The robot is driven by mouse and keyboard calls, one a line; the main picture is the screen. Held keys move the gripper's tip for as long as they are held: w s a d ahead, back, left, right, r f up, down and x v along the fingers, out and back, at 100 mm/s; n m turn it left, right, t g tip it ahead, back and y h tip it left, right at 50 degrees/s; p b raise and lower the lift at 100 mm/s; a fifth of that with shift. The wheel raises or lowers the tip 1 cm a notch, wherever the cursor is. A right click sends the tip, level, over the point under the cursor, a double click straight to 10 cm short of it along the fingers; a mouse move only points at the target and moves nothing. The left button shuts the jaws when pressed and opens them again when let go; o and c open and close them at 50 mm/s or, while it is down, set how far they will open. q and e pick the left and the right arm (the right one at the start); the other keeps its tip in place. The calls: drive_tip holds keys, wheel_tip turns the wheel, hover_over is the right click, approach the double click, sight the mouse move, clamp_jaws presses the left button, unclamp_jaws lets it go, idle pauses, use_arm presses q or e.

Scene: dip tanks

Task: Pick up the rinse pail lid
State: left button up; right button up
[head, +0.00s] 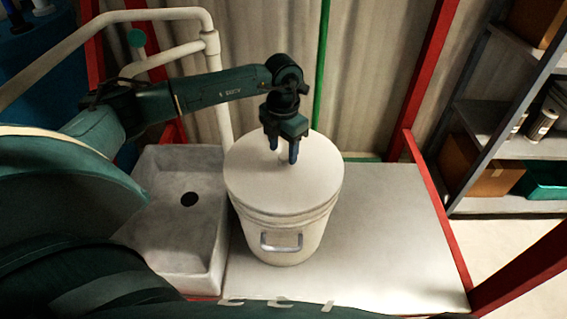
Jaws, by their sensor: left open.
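The rinse pail lid (290,195) is a round, off-white disc that sits on top of the cream pail (283,236). A grey handle shows on the front of the pail. My left gripper (283,155) points down over the back part of the lid. My right gripper does not show.
A grey stone sink (208,262) with a dark drain stands left of the pail. The white tabletop (385,235) to the right is clear. Red posts (425,65) frame the table. White pipes (215,85) rise behind the sink. Shelves (525,148) with boxes stand at the far right.

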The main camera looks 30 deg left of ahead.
use_arm(q)
drive_tip(key=shift+f, duration=0.7)
drive_tip(key=shift+c, duration=0.4)
drive_tip(key=shift+r, duration=0.1)
clamp_jaws()
